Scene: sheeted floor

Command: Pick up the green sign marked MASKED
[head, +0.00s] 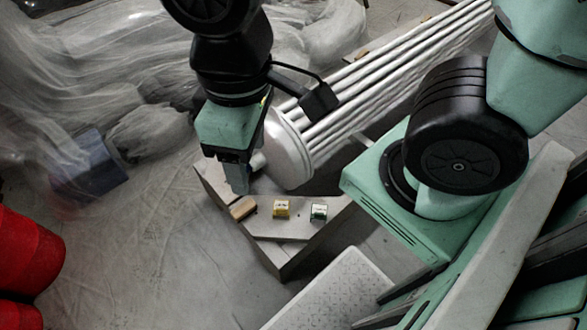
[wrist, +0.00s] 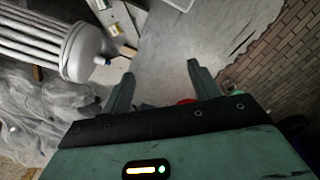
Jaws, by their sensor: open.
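The green sign (head: 319,212) is a small block with a pale face, at the right end of a row on a grey slab (head: 290,234) in the head view. Its lettering is too small to read. A yellow sign (head: 282,209) stands to its left, and a plain tan block (head: 243,207) lies further left. My gripper (head: 238,188) hangs above and near the tan block, left of the green sign. In the wrist view my gripper (wrist: 160,69) is open with nothing between its fingers. The yellow sign (wrist: 117,29) and tan block (wrist: 128,52) appear up and left of the fingers there.
A fluted white column (head: 290,150) lies just behind the signs. Plastic sheeting (head: 110,80) covers the floor at the left, with a blue box (head: 90,170) under it. Red objects (head: 25,255) stand at the left edge. A pale textured panel (head: 335,290) lies in front.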

